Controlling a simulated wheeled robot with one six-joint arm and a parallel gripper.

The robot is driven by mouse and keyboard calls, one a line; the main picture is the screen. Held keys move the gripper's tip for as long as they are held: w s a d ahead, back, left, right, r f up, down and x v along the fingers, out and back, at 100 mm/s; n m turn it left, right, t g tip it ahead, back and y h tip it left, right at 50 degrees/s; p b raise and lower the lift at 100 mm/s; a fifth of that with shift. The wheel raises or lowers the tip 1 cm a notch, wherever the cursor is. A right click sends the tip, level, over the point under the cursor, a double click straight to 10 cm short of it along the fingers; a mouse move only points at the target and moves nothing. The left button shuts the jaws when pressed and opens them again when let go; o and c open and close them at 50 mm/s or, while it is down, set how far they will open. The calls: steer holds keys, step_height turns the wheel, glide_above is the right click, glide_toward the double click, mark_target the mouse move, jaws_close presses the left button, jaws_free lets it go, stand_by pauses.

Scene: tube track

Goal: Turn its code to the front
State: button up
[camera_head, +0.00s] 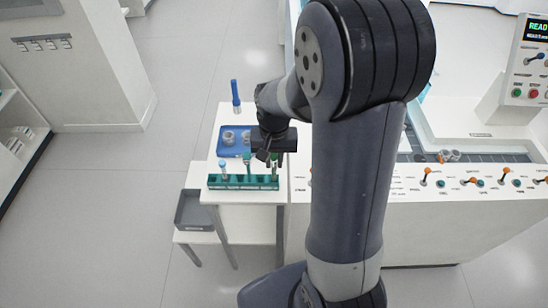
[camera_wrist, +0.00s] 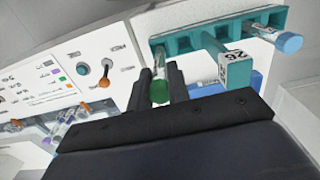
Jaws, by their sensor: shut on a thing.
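A tube with a green cap (camera_wrist: 159,90) stands between the two dark fingers of my gripper (camera_wrist: 159,82), which is shut on it. In the head view my gripper (camera_head: 268,156) is over the right end of the teal rack (camera_head: 243,183), with the green-capped tube (camera_head: 274,168) below it. The tube looks upright at the rack's end slot. Its body is mostly hidden by the cap and fingers, and I cannot tell which way its code faces. The rack also shows in the wrist view (camera_wrist: 200,38).
A tube with a light-blue cap (camera_wrist: 288,42) stands at the rack's other end. A teal post with a white "26" label (camera_wrist: 234,68) rises mid-rack. Behind are a blue tray (camera_head: 230,148) and blue upright (camera_head: 235,95). A white panel with switches (camera_head: 450,195) stands close right.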

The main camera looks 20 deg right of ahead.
steer(key=shift+f+b, duration=0.85)
steer(key=shift+f, duration=0.45)
steer(key=m, duration=0.9)
steer(key=shift+f, duration=0.1)
steer(key=o, duration=0.9)
steer(key=shift+c, duration=0.2)
step_height(320, 180, up, 11)
steer(key=shift+f+p, duration=0.1)
steer(key=shift+p, duration=0.2)
